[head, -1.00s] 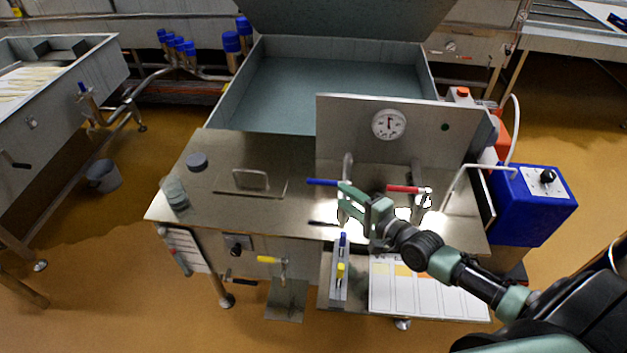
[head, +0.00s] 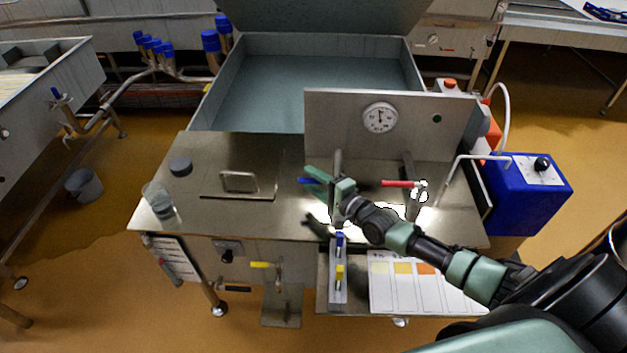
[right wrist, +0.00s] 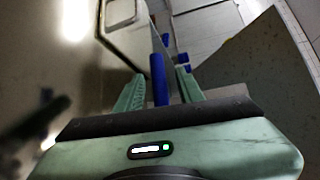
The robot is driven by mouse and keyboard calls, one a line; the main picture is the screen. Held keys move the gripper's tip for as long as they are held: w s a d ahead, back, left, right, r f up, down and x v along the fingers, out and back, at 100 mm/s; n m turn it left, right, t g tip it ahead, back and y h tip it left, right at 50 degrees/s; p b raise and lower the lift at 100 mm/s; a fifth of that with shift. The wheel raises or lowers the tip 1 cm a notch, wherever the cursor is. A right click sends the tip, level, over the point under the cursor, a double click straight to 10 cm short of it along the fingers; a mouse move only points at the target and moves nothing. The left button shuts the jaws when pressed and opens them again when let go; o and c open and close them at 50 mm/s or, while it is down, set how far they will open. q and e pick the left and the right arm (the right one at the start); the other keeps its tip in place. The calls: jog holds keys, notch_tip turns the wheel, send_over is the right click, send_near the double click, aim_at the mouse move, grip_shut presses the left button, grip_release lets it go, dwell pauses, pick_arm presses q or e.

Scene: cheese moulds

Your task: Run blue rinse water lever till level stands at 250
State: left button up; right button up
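The blue lever (head: 303,181) stands out to the left from a post on the steel bench, below the upright panel. My right gripper (head: 318,176) is at this lever and partly covers it. In the right wrist view the blue handle (right wrist: 158,78) lies between the two open fingers (right wrist: 160,88), with a gap showing on both sides. A round white dial (head: 380,117) with a dark needle sits on the panel. Its figures are too small to read. A clear vessel (head: 158,200) stands at the bench's left front corner; its level cannot be read. My left gripper is not in view.
A red lever (head: 398,184) is right of the blue one. A blue box (head: 528,200) with a black knob stands at the right. A flat lid with a handle (head: 239,181) and a grey puck (head: 180,166) lie on the left bench top. The vat (head: 320,85) is behind.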

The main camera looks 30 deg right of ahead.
grip_shut()
jog(key=shift+f, duration=0.1)
dwell(1.3)
